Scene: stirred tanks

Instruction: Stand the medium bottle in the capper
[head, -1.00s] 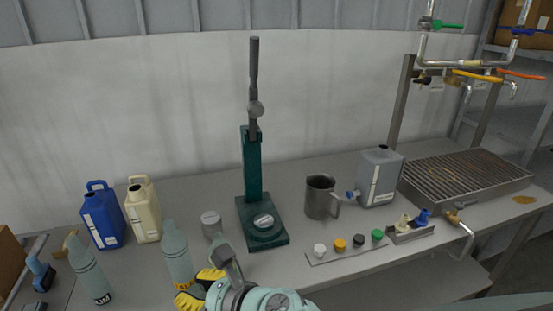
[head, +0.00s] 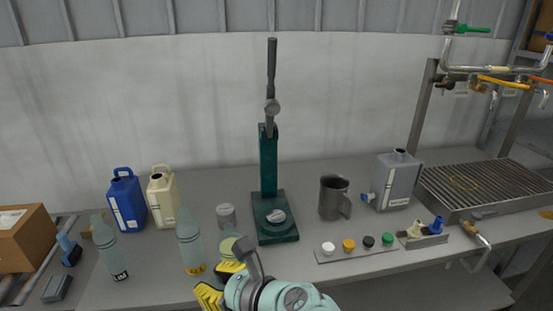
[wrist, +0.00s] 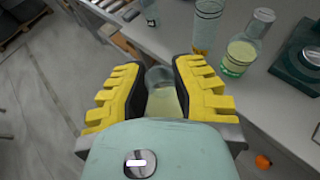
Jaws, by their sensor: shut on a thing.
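The capper is a dark green press (head: 268,165) with an upright lever, standing mid-table; its base (wrist: 296,62) shows at the right of the wrist view. My gripper (wrist: 160,92) has yellow ridged fingers shut on a clear bottle (wrist: 163,101) with pale yellow liquid. In the head view my gripper (head: 221,281) is at the table's front, left of and nearer than the capper, and the held bottle is mostly hidden. A green-banded bottle (wrist: 240,56) stands between the gripper and capper. I cannot read the held bottle's size.
Clear bottles with a yellow band (head: 190,246) and a dark band (head: 112,250) stand left. Blue (head: 127,205) and cream (head: 163,200) jugs are behind.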

